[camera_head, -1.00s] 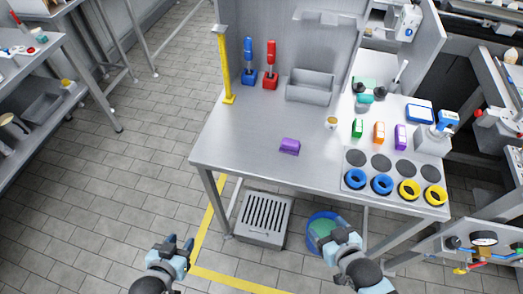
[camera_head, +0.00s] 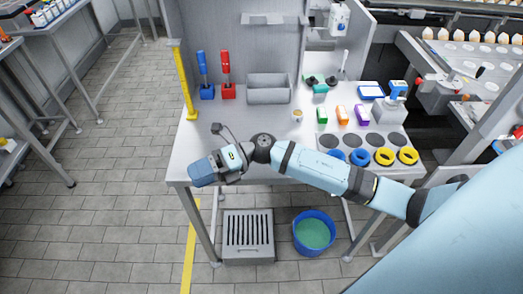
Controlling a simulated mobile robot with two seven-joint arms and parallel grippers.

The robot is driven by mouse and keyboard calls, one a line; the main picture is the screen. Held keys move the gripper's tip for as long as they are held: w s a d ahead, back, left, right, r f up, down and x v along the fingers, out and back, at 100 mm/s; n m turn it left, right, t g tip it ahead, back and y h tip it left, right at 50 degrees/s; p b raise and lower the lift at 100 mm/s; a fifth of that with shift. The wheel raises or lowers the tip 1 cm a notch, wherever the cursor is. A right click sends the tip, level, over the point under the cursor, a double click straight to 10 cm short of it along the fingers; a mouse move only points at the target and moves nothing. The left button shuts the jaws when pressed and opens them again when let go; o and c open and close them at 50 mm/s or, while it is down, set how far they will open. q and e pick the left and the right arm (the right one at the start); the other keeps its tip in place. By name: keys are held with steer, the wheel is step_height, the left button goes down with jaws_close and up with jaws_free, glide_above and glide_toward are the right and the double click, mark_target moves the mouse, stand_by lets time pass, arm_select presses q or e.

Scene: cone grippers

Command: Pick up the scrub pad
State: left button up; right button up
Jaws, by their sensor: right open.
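The scrub pad cannot be made out now. A loose purple block, which may be the pad, showed near the table's front edge earlier. That part of the grey table (camera_head: 330,95) is now behind my right arm. My right gripper (camera_head: 217,150) is over the table's front left part, at the end of the arm that reaches in from the right. It is open, with one dark finger pointing up and left. I cannot tell how near it is to the pad. My left gripper is out of view.
Green (camera_head: 322,115), orange (camera_head: 342,115) and purple (camera_head: 362,114) blocks stand at the right. Blue (camera_head: 360,157) and yellow (camera_head: 408,156) rings lie in front. A grey bin (camera_head: 268,96), a red-based tool (camera_head: 227,90) and a yellow post (camera_head: 184,85) stand behind. A bucket (camera_head: 314,235) is below.

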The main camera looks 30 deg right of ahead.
steer(key=w+d+n+g+h+b, duration=0.15)
steer(key=w+d+n+h, duration=0.3)
steer(key=d+h, duration=0.65)
steer(key=w+d+n+h+b, duration=0.25)
steer(key=w+d+h, duration=0.4)
steer(key=d, duration=0.85)
steer(key=f, duration=0.7)
steer(key=shift+s+a+p, duration=0.25)
steer(key=shift+s+p, duration=0.05)
steer(key=shift+p, duration=0.05)
steer(key=f, duration=0.4)
steer(key=f+p, duration=0.1)
steer(key=shift+a+f, duration=0.3)
steer(key=shift+f, duration=0.25)
steer(key=c, duration=0.8)
steer(key=shift+c, duration=1)
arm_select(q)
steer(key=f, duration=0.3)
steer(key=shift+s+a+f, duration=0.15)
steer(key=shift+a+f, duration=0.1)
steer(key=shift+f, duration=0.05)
